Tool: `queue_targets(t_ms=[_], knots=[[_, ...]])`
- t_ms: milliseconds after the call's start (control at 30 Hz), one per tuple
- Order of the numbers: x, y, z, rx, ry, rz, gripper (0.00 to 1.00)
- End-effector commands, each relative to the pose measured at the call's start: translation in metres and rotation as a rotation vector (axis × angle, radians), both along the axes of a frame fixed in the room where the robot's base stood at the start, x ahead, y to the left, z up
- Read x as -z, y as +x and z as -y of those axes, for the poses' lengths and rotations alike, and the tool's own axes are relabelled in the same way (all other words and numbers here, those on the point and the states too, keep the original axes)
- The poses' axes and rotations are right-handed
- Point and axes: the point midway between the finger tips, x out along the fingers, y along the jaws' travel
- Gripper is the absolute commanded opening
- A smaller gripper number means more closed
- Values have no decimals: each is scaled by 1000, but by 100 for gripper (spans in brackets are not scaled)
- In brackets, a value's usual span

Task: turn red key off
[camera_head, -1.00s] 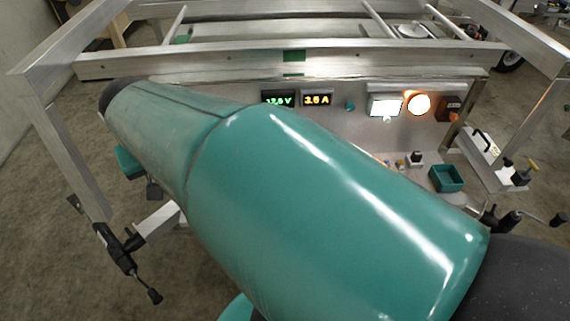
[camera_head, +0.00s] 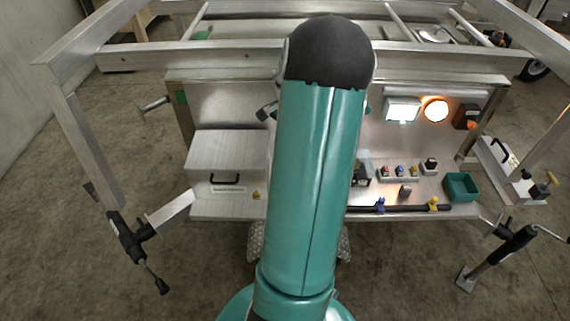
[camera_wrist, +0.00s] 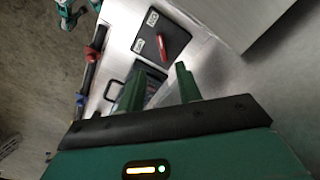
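In the wrist view, the red key (camera_wrist: 162,47) is a small red lever on a dark square plate (camera_wrist: 176,40). Two white labels lie on the plate, one near its top corner and one at its left side. My gripper (camera_wrist: 158,80) shows its two green fingers apart, with nothing held between them. The fingertips point towards the plate, and the key is beyond them, apart from both. In the head view, my arm covers the middle of the panel; I cannot make out the red key or my gripper there.
A lit white lamp (camera_head: 402,110) and a round orange lamp (camera_head: 436,109) are on the upright panel. A teal bin (camera_head: 461,186) and several small switches stand on the shelf. A metal box (camera_head: 228,158) with a black handle is left of my arm. Aluminium rails frame the trailer.

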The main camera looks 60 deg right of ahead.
Motion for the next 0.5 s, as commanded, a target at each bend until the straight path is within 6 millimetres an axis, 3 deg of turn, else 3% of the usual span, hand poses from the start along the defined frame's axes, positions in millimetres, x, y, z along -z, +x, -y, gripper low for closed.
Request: queue_targets(t_ms=[500], knots=[[93, 3, -3, -8, 4, -1, 35]])
